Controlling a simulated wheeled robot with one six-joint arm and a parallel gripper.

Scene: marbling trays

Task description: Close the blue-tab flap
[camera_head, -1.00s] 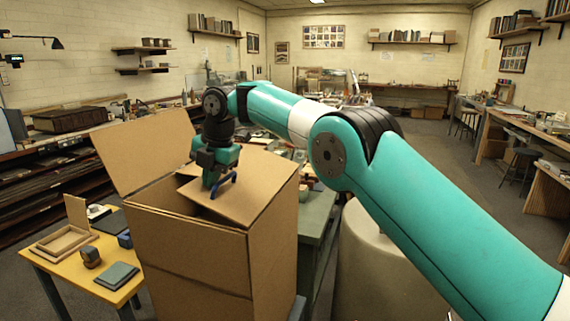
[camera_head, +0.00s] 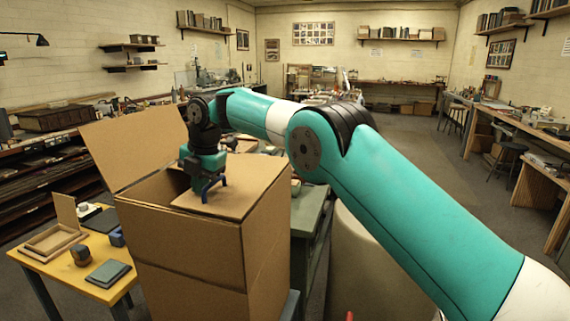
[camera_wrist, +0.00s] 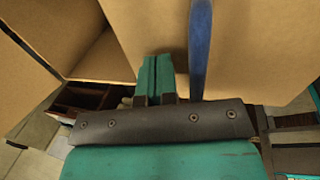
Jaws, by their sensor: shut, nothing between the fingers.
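The cardboard box (camera_head: 190,247) stands upright in the middle of the head view. Its right flap (camera_head: 246,190) lies nearly level over the right part of the opening. The blue tab (camera_head: 214,186) stands up from this flap as a bar, and shows in the wrist view (camera_wrist: 200,50) just right of my fingers. My gripper (camera_head: 199,188) is shut and empty, low over the flap beside the tab. Its teal fingers (camera_wrist: 155,72) are pressed together in the wrist view. I cannot tell whether they touch the flap. The left flap (camera_head: 135,148) stands open, leaning outward.
A yellow table (camera_head: 75,275) at left holds a wooden frame (camera_head: 52,242) and small blocks. A green table (camera_head: 308,225) is right of the box. My arm spans the right half. Open floor (camera_head: 425,160) lies beyond it.

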